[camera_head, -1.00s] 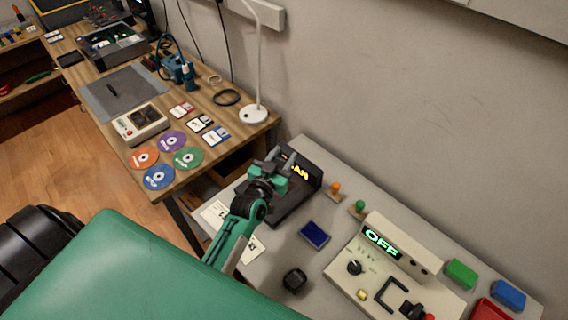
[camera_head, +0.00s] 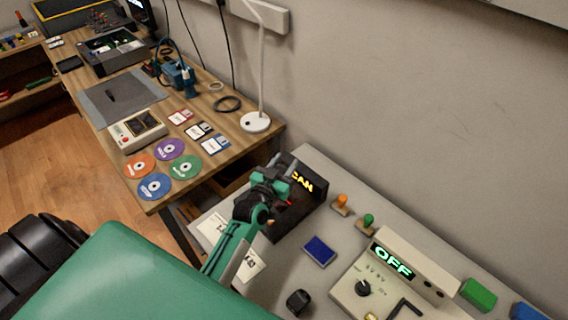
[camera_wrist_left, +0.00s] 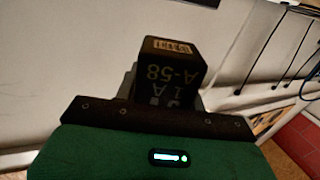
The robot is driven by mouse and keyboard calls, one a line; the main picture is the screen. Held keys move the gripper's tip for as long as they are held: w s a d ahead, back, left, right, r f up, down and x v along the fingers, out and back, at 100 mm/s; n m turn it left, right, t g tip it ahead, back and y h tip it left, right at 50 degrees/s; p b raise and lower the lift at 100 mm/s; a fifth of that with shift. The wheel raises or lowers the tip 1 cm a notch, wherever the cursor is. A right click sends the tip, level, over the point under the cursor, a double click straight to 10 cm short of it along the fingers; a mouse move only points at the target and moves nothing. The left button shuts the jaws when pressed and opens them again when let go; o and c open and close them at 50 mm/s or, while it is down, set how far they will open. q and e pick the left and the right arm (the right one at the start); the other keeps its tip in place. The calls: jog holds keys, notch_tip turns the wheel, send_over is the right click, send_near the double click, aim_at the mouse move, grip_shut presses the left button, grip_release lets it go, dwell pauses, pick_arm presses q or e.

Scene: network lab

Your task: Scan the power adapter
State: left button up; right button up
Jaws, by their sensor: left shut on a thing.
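My left gripper (camera_head: 275,182) is over the dark scanner (camera_head: 306,200), in front of its upright panel. The panel's lit yellow letters read "CAN", with the start of the word hidden by the gripper. A small red glow shows below the gripper. In the left wrist view, my left gripper (camera_wrist_left: 165,105) is shut on a black, block-shaped power adapter (camera_wrist_left: 174,72). A barcode label is on its end face, and "A-58" and "1 A" are printed on its side. The adapter cannot be made out in the head view. My right gripper is not in view.
On the grey table are a blue pad (camera_head: 320,251), a small black block (camera_head: 299,301), orange (camera_head: 341,204) and green (camera_head: 366,224) stamps, and a beige device (camera_head: 388,276) reading "OFF". Printed papers (camera_head: 250,266) lie beside my arm. A wooden desk (camera_head: 205,178) holds discs and a lamp.

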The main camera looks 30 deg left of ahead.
pick_arm(q)
jog(key=shift+f, duration=0.5)
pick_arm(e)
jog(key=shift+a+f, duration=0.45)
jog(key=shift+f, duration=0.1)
pick_arm(q)
jog(key=shift+r, duration=0.1)
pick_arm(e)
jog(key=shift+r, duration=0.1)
